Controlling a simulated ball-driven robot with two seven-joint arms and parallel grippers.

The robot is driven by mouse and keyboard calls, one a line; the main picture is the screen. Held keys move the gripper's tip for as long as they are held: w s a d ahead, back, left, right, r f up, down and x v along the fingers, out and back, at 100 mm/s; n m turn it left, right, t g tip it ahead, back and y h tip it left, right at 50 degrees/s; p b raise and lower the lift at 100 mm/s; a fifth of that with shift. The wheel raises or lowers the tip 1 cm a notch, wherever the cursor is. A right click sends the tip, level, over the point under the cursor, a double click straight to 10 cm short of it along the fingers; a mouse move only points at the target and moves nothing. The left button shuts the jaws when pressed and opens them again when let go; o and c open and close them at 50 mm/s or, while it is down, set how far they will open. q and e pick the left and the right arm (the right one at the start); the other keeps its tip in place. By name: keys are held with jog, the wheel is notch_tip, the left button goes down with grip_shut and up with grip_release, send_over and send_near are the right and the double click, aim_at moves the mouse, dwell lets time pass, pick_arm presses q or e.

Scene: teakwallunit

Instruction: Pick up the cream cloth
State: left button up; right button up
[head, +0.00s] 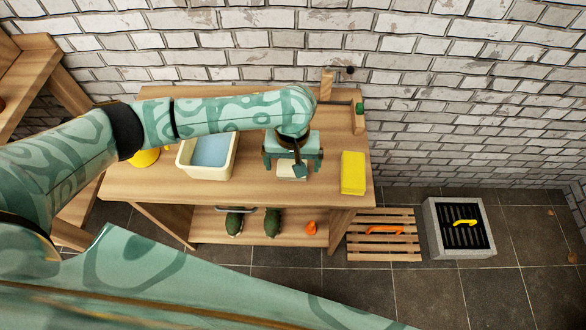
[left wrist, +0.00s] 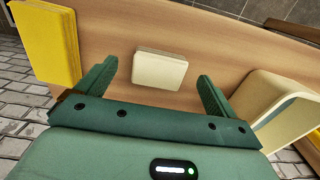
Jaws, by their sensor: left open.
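The cream cloth (head: 291,171) is a small folded pad lying flat on the wooden table (head: 330,194). In the head view my left gripper (head: 293,165) is over it and hides part of it. In the left wrist view the whole cloth (left wrist: 160,68) shows ahead of the fingertips, roughly midway between them. My left gripper (left wrist: 157,82) is open and empty, and its fingers are apart from the cloth. My right gripper is not in view.
A yellow block (head: 353,173) stands right of the cloth. A cream basin (head: 206,174) holding bluish water stands to its left.

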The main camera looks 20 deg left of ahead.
aim_at(292, 171)
pick_arm(q)
notch_tip(292, 171, down, 4)
jog(key=shift+a+r+b, duration=0.1)
jog(key=shift+b, duration=1)
jog(key=shift+f, duration=0.3)
jog(key=shift+r, duration=0.25)
jog(key=c, duration=1)
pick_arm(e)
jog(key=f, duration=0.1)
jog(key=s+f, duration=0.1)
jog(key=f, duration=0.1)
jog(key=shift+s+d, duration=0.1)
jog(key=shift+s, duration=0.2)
pick_arm(q)
jog(key=shift+c, duration=0.2)
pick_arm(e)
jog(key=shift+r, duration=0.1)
